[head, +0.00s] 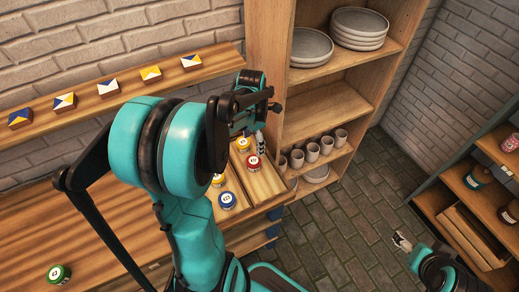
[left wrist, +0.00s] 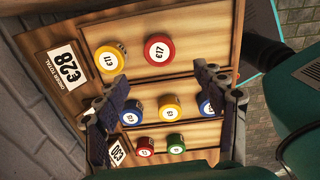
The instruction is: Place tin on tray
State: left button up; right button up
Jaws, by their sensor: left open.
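A shallow wooden tray (head: 266,187) with dividers sits at the right end of the counter. In the left wrist view the tray (left wrist: 205,58) holds a yellow tin (left wrist: 110,58) and a red tin (left wrist: 159,48) in one row. A blue tin (left wrist: 132,112), a yellow tin (left wrist: 168,107) and another blue tin (left wrist: 207,107) form the middle row. A red tin (left wrist: 146,146) and a green tin (left wrist: 175,143) are in the lower row. My left gripper (left wrist: 160,74) is open and empty above the tray. My right gripper (head: 402,241) is over the floor; its jaw state is unclear.
A green tin (head: 60,273) stands alone on the counter (head: 110,225). Small patterned boxes line a wall shelf (head: 70,118). A shelf unit (head: 325,110) with plates and cups stands behind the tray.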

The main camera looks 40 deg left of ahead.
pick_arm(q)
jog(key=s+d+r+m+t, duration=0.3)
jog(key=d+m, duration=0.6)
jog(key=m, duration=0.6)
jog(key=s+d+r+m+t, duration=0.4)
jog(key=d+m, duration=0.5)
jog(key=m, duration=0.7)
jog(key=shift+s+r, duration=0.2)
jog(key=shift+r, duration=0.2)
jog(key=shift+d, duration=0.1)
